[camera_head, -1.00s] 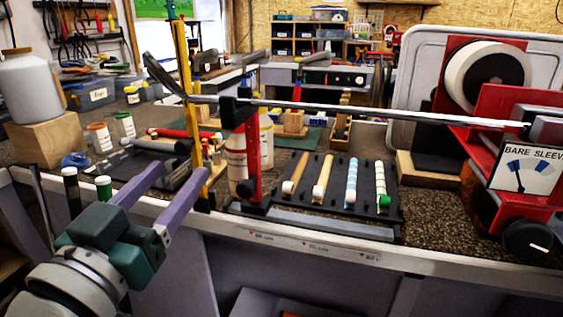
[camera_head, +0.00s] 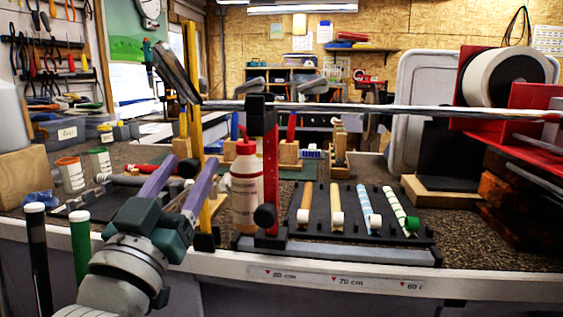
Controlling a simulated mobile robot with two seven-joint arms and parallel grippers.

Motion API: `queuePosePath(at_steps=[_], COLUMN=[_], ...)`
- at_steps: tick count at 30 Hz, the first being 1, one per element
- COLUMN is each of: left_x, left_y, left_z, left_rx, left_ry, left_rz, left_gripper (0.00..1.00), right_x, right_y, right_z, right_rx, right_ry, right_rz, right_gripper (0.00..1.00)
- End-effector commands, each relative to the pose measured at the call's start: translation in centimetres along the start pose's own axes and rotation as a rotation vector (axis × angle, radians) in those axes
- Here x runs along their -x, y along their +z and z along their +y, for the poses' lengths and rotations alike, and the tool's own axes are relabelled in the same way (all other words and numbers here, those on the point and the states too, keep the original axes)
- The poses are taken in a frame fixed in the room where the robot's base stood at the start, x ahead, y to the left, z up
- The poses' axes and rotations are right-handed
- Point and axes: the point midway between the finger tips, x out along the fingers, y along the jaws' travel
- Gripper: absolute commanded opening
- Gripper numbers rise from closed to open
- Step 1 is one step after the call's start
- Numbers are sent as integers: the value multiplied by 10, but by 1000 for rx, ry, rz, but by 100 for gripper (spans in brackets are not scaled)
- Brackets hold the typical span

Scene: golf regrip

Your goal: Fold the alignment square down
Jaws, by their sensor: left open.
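The yellow alignment square (camera_head: 196,133) stands upright at the left of the bench, beside the head of the golf club. The club head (camera_head: 177,72) is tilted up at the left end of the shaft (camera_head: 360,108), which runs level across the red post (camera_head: 270,170) to the red machine at the right. My left gripper (camera_head: 191,163) is open, its two purple fingers apart and pointing up toward the lower part of the square. The fingers look empty and overlap the square's base in the picture; I cannot tell whether they touch it. My right gripper is not in view.
A black tray (camera_head: 375,229) holds several grips right of the post. A red-and-white bottle (camera_head: 246,190) stands beside the post. Two tubes, black (camera_head: 38,250) and green (camera_head: 81,250), stand upright at front left. The red machine (camera_head: 515,130) fills the right side.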

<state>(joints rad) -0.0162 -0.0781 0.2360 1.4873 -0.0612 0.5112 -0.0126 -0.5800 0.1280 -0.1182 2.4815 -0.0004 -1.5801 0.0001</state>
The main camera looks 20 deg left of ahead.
Motion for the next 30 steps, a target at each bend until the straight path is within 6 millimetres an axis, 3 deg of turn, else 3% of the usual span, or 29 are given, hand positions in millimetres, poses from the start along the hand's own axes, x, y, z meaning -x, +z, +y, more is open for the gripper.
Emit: queuePosePath(at_steps=[11,27,30], left_x=[-8,-8,-8], left_y=[0,0,0], left_z=[0,0,0], left_rx=[0,0,0], left_ry=[0,0,0], left_rz=[-1,-1,-1], left_gripper=[63,2,0], right_x=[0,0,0], right_y=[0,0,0], right_z=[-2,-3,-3], right_rx=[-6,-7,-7], right_ry=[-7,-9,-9], right_rz=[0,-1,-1], right_gripper=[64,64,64])
